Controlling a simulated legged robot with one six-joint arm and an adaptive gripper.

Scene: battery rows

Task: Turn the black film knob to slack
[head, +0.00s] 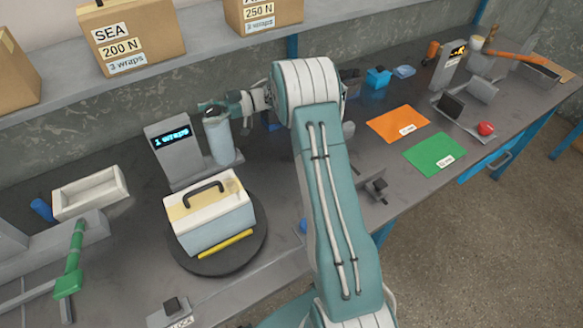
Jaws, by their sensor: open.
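My gripper (214,107) is at the end of my arm, at the top of an upright pale film roll (221,141). It points left, and its fingers are small and dark here. The film knob cannot be made out clearly; a dark part at the roll's top is mixed with my gripper's fingers. I cannot tell whether they touch it. The roll stands beside a grey post (172,150) whose display reads "1 wraps". A cream and pale-blue box (215,228) with a dark handle sits on a round black turntable (248,262) in front of the roll.
A white tray (62,206) and a green-handled lever (74,258) are at left. A small block (170,312) with a partly readable label sits at the front edge. Orange (398,123) and green (434,153) mats lie right of my arm. Boxes stand on the shelf above.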

